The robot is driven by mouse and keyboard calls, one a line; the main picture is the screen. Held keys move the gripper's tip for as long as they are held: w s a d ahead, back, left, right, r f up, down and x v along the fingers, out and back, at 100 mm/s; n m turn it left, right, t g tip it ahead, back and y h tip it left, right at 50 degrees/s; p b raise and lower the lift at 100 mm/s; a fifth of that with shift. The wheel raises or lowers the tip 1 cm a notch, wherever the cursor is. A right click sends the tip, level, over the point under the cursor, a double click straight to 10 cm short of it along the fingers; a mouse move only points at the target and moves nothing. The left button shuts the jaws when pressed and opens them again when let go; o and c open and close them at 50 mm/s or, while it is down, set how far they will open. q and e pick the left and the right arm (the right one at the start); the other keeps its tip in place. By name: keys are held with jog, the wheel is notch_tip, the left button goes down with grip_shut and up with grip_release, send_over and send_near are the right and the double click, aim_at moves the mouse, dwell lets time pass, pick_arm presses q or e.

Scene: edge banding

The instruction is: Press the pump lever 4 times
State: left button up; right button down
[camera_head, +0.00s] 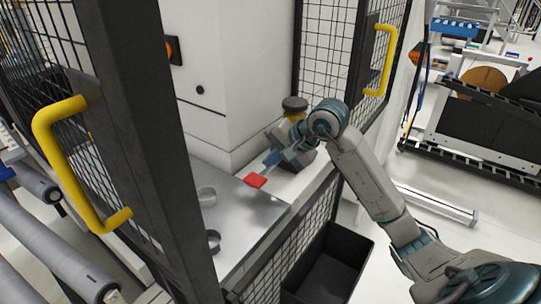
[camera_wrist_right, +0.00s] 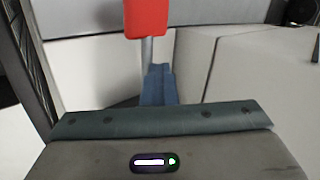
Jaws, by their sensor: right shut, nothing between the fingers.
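The pump lever ends in a red handle (camera_head: 256,180), which juts out over the metal table top. The red handle also shows at the top of the right wrist view (camera_wrist_right: 147,18), with a grey rod below it. My right gripper (camera_head: 271,159) is shut and empty, just behind the handle, above or beside the rod. Its blue fingers (camera_wrist_right: 157,80) show close together in the wrist view. I cannot tell whether they touch the lever. The pump body is partly hidden behind my right arm; a yellow part with a dark cap (camera_head: 294,106) shows behind it. My left gripper is out of view.
Two small round cups, one clear (camera_head: 206,196) and one dark-rimmed (camera_head: 213,240), stand on the metal table (camera_head: 240,222). Mesh doors with yellow handles (camera_head: 70,165) flank the opening. A black bin (camera_head: 330,275) stands below, in front of the mesh panel.

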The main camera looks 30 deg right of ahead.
jog(key=shift+w+d+r+p, duration=0.15)
jog(key=shift+d+r+p, duration=0.15)
jog(key=shift+r, duration=0.4)
jog(key=shift+w+d+r+p, duration=0.15)
jog(key=shift+d+r, duration=0.3)
jog(key=shift+r, duration=0.25)
jog(key=shift+w+d+r+p, duration=0.15)
jog(key=shift+d+r+p, duration=0.15)
jog(key=shift+r, duration=0.4)
jog(key=shift+w+d+r+p, duration=0.15)
jog(key=shift+d+r+p, duration=0.2)
jog(key=shift+r, duration=0.35)
jog(key=shift+w+d+r+p, duration=0.15)
jog(key=shift+d+r+p, duration=0.2)
jog(key=shift+r, duration=0.4)
jog(key=shift+w+d+r+p, duration=0.2)
jog(key=shift+d+r, duration=0.25)
jog(key=shift+r, duration=0.25)
jog(key=shift+s, duration=0.1)
